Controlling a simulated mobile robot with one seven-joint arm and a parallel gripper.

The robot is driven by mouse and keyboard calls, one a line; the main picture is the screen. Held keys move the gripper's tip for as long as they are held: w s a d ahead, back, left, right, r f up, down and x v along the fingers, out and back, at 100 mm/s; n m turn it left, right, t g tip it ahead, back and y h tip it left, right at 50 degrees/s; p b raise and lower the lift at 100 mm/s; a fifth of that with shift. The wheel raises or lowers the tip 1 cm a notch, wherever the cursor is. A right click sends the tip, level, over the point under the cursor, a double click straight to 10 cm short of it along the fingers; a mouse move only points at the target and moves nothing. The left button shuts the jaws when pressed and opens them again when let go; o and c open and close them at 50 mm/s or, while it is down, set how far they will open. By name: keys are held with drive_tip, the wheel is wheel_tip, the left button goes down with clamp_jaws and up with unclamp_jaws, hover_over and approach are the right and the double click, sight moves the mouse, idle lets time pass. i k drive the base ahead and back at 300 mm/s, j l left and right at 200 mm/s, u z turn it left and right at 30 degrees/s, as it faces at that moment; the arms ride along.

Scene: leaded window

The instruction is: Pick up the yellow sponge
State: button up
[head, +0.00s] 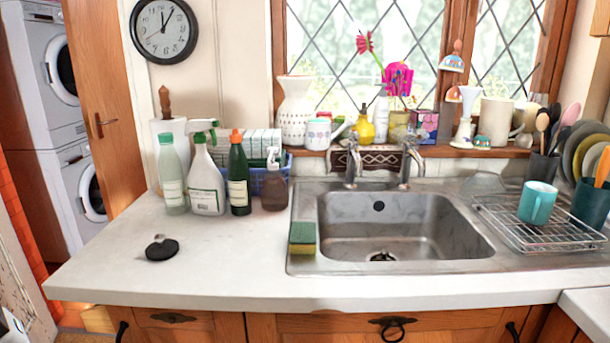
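The yellow sponge (302,248) has a green scouring layer on its top and back and a yellow lower part. It sits at the left front rim of the metal sink (300,215), left of the basin, with nothing on top of it. My gripper cannot be made out in the head view. A small white and black piece at the bottom left corner may be part of my arm, but I cannot tell.
Spray and soap bottles (207,185) stand behind and left of the sponge. A black sink plug (161,248) lies on the white worktop (100,265). A wire rack (540,236) with a teal mug (537,203) is at right. The worktop's front left is mostly clear.

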sight(302, 235)
drive_tip(key=j+z, duration=0.2)
drive_tip(key=z, duration=0.2)
drive_tip(key=j+z, duration=0.15)
drive_tip(key=z, duration=0.25)
drive_tip(key=j+z, duration=0.2)
drive_tip(key=z, duration=0.2)
drive_tip(key=k+j+z, duration=0.15)
drive_tip(key=j, duration=0.2)
drive_tip(key=j+z, duration=0.15)
drive_tip(key=j, duration=0.15)
drive_tip(key=k+j+z, duration=0.1)
drive_tip(key=j, duration=0.2)
drive_tip(key=k+j, duration=0.1)
drive_tip(key=j, duration=0.2)
drive_tip(key=k+j, duration=0.15)
drive_tip(key=j, duration=0.15)
drive_tip(key=k+j, duration=0.1)
drive_tip(key=j, duration=0.2)
drive_tip(key=z, duration=0.05)
